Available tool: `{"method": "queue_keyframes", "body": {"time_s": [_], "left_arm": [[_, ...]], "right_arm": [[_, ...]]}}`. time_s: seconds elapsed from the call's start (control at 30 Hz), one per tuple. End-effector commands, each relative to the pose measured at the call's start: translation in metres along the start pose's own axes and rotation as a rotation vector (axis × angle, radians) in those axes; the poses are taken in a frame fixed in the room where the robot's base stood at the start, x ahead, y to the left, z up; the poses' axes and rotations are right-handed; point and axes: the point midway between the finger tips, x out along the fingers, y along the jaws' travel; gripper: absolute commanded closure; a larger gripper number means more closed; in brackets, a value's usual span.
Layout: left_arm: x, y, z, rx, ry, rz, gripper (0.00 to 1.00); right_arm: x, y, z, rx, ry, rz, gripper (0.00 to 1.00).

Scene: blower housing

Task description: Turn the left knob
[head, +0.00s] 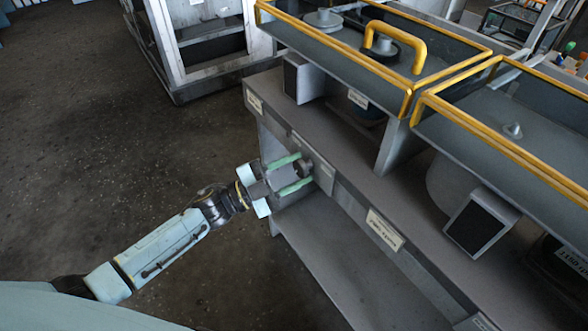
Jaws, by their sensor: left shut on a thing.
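The left knob (303,168) is a small dark round knob on a light plate on the front face of the grey blower housing (345,168). My left gripper (300,173) reaches it from the left, with one green finger above the knob and one below. The fingers are shut on the knob and hide part of its edge. Any mark showing the knob's angle is too small to read. My right gripper is out of view.
Yellow-railed trays (497,97) sit on top of the housing, one with a yellow handle (397,42). A dark panel (480,224) stands at the right. A white-framed cabinet (205,50) stands behind. The floor (100,130) at the left is clear.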

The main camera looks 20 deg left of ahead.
Motion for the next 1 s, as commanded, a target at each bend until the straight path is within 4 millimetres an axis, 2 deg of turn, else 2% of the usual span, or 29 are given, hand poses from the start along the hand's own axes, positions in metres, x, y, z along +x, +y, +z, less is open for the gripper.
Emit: {"method": "queue_keyframes", "body": {"time_s": [0.53,0.57,0.7,1.0], "left_arm": [[-0.0004,0.0002,0.0004,0.028,-0.001,0.012,0.84],[-0.0004,0.0002,0.0004,0.027,-0.001,0.012,0.59],[-0.0003,0.0001,0.0004,0.027,-0.001,0.012,0.41],[-0.0012,0.0001,0.0003,0.026,-0.001,0.011,0.4]], "right_arm": [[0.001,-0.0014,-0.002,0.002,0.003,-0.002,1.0],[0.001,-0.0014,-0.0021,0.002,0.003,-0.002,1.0],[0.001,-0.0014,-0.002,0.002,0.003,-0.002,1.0],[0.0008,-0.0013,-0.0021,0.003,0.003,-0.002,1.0]]}}
